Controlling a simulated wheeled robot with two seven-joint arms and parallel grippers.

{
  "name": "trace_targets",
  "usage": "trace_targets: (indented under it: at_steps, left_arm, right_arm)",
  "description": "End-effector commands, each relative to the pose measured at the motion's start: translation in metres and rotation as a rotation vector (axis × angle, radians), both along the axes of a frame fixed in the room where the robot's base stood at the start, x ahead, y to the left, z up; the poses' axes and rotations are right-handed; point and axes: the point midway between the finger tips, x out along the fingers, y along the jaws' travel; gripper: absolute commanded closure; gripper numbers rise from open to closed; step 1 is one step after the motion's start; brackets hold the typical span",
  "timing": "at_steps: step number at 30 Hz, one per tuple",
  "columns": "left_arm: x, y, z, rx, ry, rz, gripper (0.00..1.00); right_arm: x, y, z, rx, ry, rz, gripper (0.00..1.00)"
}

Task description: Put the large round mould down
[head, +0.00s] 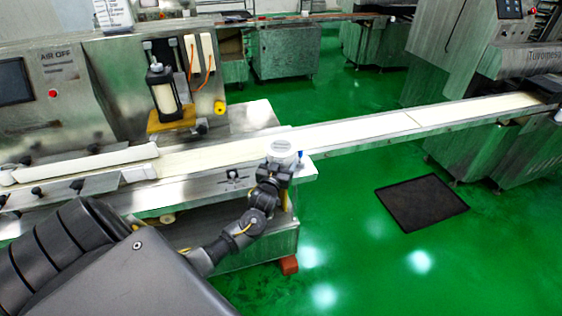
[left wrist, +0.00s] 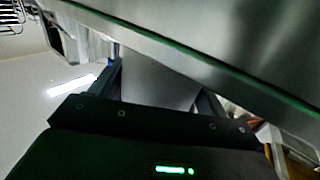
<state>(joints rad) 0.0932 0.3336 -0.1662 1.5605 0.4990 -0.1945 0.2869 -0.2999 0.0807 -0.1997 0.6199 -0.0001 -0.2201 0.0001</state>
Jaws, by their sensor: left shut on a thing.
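The large round mould (head: 282,151), pale grey-white and short, is at the front right corner of the machine's steel bench, by the conveyor belt. My left gripper (head: 274,169) is shut on it from the front and below. I cannot tell whether the mould touches the steel or is held just above it. In the left wrist view the two fingers of my left gripper (left wrist: 160,95) stand either side of a plain grey surface (left wrist: 155,80), probably the mould. My right gripper is not in view.
A long white conveyor belt (head: 365,129) runs from the bench to a machine at the right. The encrusting machine (head: 100,85) stands behind the bench. A steel edge (left wrist: 190,55) crosses close above the fingers in the left wrist view. A black mat (head: 421,202) lies on the open green floor.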

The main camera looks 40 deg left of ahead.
Motion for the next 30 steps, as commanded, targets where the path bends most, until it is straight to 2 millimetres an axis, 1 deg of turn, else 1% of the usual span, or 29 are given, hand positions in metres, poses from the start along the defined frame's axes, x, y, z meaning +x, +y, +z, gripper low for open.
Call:
trace_targets:
  at_steps: [2, 3, 7, 14, 17, 19, 23, 30]
  left_arm:
    - [0.0, 0.0, -0.003, -0.001, -0.001, 0.001, 0.56]
    - [0.0, 0.0, -0.003, 0.0, 0.001, 0.001, 0.21]
    - [0.0, 0.0, -0.002, 0.0, 0.001, 0.001, 0.04]
    - [0.0, 0.0, -0.002, 0.001, 0.0, 0.0, 0.03]
    - [0.0, 0.0, 0.001, 0.001, 0.0, 0.0, 0.03]
    - [-0.006, -0.002, -0.001, 0.0, 0.002, -0.001, 0.03]
    - [-0.026, -0.01, -0.001, -0.001, 0.001, -0.001, 0.03]
    - [-0.074, -0.029, -0.002, -0.002, 0.002, 0.0, 0.03]
  right_arm:
    - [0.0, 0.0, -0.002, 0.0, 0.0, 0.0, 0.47]
    - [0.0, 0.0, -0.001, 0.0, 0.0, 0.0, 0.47]
    - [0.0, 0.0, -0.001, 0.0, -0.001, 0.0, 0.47]
    - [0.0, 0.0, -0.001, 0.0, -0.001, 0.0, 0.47]
    - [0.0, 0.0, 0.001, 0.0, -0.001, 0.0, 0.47]
    - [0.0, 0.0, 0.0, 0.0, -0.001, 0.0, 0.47]
    - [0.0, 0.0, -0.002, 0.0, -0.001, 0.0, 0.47]
    - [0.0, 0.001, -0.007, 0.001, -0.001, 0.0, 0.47]
